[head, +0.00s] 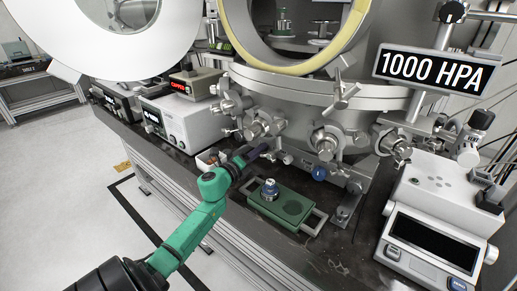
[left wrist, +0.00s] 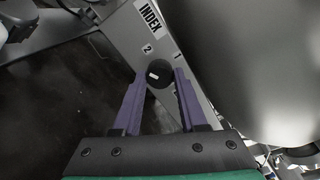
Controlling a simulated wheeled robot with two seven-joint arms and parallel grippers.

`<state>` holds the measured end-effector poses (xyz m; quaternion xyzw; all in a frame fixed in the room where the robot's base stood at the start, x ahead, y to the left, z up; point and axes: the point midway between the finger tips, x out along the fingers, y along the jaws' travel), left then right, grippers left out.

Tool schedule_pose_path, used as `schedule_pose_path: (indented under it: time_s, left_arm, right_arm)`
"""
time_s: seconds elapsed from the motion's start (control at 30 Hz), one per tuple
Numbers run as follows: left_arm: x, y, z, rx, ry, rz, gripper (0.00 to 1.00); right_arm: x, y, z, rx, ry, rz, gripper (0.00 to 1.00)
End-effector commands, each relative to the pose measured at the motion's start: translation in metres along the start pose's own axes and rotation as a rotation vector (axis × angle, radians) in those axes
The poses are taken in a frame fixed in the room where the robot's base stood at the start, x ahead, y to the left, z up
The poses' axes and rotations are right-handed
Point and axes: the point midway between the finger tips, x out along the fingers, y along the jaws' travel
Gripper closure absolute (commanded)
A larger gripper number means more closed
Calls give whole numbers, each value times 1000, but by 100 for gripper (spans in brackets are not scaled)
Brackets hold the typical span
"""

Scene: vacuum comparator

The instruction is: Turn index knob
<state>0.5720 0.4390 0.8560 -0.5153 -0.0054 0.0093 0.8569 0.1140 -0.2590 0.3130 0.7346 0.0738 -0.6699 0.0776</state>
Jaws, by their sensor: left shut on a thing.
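The index knob (left wrist: 160,73) is a round black knob with a short white mark, on a grey panel (left wrist: 148,38) labelled INDEX with the positions 1 and 2. The 2 is at the upper left of the knob and the 1 at its upper right. My left gripper (left wrist: 160,78) has its purple fingers on either side of the knob and is shut on it. In the head view my left gripper (head: 257,150) reaches to the lower front of the steel chamber, and I cannot make out the knob there. My right gripper is not in view.
A green tray (head: 270,216) with handles, holding a small blue-topped metal piece (head: 270,190), lies just right of my left arm. The chamber (head: 315,88) has several protruding star handles. A white balance (head: 440,205) stands at right, and white instruments (head: 180,122) at left.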

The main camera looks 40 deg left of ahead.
Motion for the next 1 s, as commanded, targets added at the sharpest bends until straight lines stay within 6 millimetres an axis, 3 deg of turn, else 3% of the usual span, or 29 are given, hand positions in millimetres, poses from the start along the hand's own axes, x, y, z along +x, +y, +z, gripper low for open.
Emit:
schedule_pose_path:
  time_s: [1.0]
  left_arm:
    - [0, -2, 1, -918, -1, 2, 100]
  right_arm:
    - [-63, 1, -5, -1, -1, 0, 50]
